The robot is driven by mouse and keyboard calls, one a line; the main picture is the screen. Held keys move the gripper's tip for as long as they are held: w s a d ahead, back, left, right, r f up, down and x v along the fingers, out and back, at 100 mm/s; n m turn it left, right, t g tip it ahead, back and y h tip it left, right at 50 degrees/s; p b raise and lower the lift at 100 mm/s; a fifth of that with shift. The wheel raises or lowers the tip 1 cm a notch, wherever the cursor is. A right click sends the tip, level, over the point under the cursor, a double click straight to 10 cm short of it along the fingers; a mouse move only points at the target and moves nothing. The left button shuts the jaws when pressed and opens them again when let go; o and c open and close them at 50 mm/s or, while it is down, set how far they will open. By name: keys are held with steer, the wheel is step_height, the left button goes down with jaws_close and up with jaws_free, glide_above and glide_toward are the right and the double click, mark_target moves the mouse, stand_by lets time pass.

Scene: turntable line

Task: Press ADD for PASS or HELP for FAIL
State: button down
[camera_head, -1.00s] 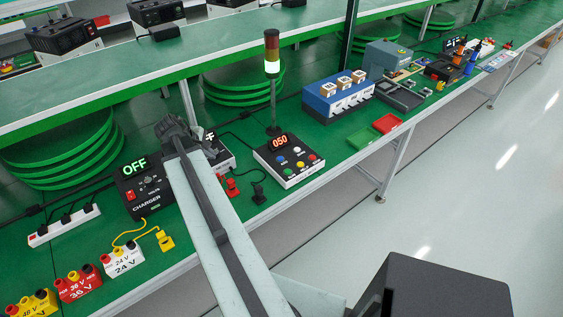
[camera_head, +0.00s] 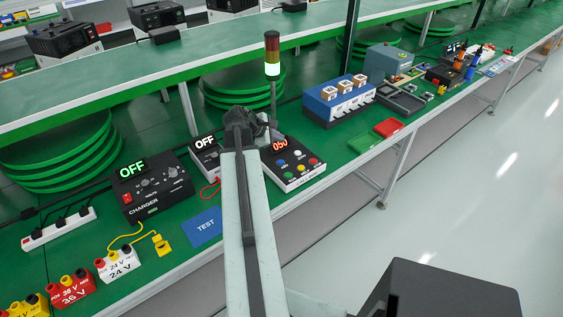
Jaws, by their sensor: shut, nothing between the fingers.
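The button box (camera_head: 302,179) is a white and black panel on the green bench. It has a red display reading 050 and several coloured buttons: blue, white, red, green and yellow. The button labels are too small to read. A signal tower (camera_head: 272,45) stands behind the box, its lowest segment lit pale green-white. My gripper (camera_head: 247,118) is shut and empty. In the picture it lies just left of the display, and my arm covers the bench below it. I cannot tell its height above the bench.
A charger (camera_head: 155,190) reading OFF and a smaller device (camera_head: 207,155) reading OFF stand left of my arm. A blue TEST mat (camera_head: 203,229) lies in front of them. Red (camera_head: 388,127) and green (camera_head: 364,141) trays and a blue rack (camera_head: 338,108) lie to the right.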

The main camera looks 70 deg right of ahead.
mark_target(279, 162)
step_height(279, 162, down, 9)
steer(key=b, duration=0.8)
steer(key=shift+r, duration=0.15)
steer(key=shift+r, duration=0.1)
stand_by(1.1)
steer(key=shift+w+f+b, duration=0.1)
steer(key=shift+f+b, duration=0.35)
steer(key=shift+b, duration=0.1)
steer(key=shift+f+b, duration=0.4)
stand_by(0.4)
steer(key=shift+r, duration=0.1)
steer(key=shift+r+p, duration=0.75)
steer(key=shift+p, duration=0.1)
steer(key=shift+r, duration=0.1)
